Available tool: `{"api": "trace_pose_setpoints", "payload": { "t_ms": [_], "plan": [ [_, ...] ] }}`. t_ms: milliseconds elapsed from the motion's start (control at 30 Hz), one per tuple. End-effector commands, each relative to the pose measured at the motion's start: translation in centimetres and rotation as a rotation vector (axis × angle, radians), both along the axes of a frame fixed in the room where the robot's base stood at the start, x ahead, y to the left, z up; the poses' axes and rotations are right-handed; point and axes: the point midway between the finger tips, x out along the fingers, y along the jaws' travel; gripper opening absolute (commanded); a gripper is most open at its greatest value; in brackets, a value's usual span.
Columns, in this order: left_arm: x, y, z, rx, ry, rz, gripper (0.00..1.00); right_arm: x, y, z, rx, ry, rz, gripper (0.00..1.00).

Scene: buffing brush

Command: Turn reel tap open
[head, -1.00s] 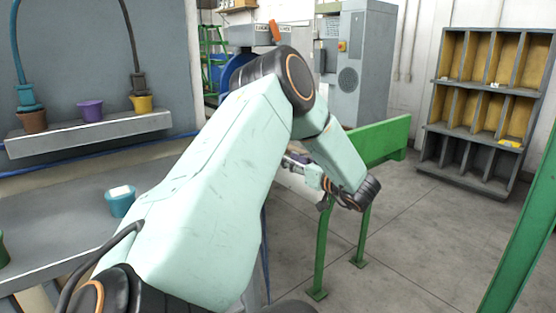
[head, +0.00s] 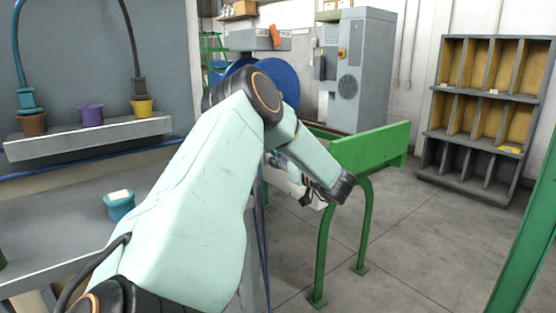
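My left arm comes in from the lower left and bends down at its elbow in the middle of the view. My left gripper (head: 307,199) is small and partly hidden behind the forearm, near the green rail; I cannot tell whether its fingers are open or shut. A round blue reel (head: 283,82) shows behind my elbow, which covers part of it. I cannot make out the reel's tap for certain. A small orange part (head: 275,36) stands out against the grey unit above the reel. My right gripper is not in view.
A green rail (head: 372,146) on bent legs stands close to my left gripper. A grey bench (head: 60,215) with a blue pot (head: 119,205) lies at left. A grey cabinet (head: 362,70) stands behind, and a shelf rack (head: 480,115) at right. The floor between is clear.

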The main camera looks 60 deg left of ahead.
Motion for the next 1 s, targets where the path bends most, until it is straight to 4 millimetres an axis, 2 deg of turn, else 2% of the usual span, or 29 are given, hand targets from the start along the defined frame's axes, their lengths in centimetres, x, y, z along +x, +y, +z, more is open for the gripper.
{"api": "trace_pose_setpoints", "payload": {
  "t_ms": [200, 633, 1000],
  "plan": [
    [0.0, 0.0, 0.0, 0.0, 0.0, 0.0, 0.0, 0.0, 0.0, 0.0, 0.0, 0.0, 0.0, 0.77],
    [0.0, 0.0, 0.0, 0.011, -0.052, 0.001, 0.0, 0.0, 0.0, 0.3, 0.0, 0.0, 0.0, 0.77],
    [-0.2, -0.1, 0.0, 0.062, -0.329, 0.001, 0.0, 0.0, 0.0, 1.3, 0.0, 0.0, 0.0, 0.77]
  ]
}}
